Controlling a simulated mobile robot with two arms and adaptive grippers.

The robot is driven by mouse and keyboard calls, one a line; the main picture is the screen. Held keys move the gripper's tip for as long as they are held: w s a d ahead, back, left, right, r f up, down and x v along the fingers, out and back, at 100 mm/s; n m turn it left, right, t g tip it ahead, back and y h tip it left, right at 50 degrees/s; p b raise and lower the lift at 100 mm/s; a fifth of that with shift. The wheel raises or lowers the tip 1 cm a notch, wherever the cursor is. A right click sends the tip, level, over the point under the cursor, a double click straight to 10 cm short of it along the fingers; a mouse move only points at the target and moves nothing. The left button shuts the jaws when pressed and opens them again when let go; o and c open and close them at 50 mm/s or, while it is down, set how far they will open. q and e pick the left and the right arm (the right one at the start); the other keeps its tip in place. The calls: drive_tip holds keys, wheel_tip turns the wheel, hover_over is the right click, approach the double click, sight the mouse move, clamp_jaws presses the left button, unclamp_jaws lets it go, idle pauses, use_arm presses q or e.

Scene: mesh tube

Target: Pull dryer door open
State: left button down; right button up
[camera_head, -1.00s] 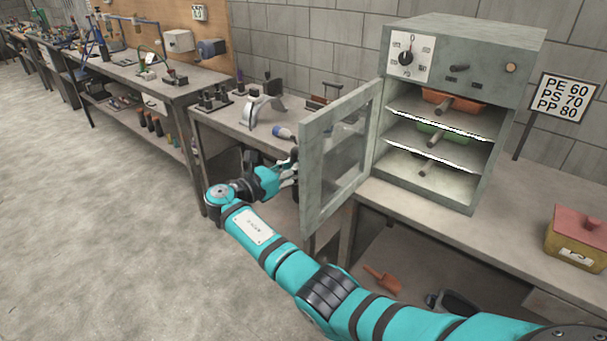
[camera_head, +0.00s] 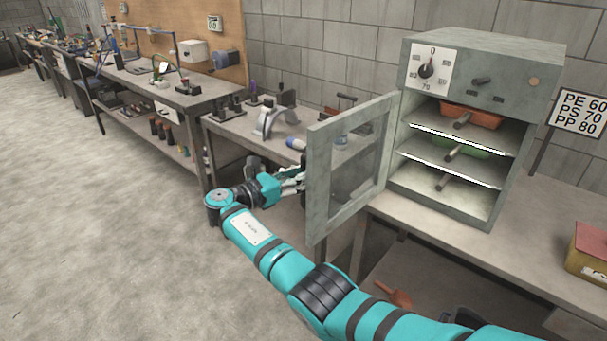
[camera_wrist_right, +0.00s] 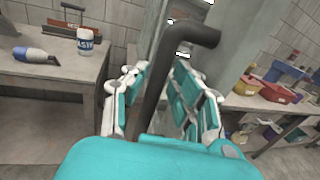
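The grey dryer (camera_head: 461,95) stands on the bench with its framed, windowed door (camera_head: 318,185) swung well out to the left. My right gripper (camera_head: 293,180) is at the door's free edge, on its outer side, partly hidden behind the frame. In the right wrist view, the dark bar handle (camera_wrist_right: 165,75) runs between the two fingers of my right gripper (camera_wrist_right: 157,95). The fingers look spread, with a gap on the right of the bar; contact on the left is unclear. My left gripper does not show.
Inside the dryer, orange (camera_head: 478,117) and green (camera_head: 462,147) trays sit on shelves. Another bench (camera_head: 250,135) with tools stands left of the door. A yellow and red box (camera_head: 590,255) is at the right. Open floor (camera_head: 110,230) lies left.

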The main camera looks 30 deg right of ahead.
drive_tip(key=shift+d, duration=0.25)
drive_tip(key=s+a, duration=0.2)
drive_tip(key=a, duration=1)
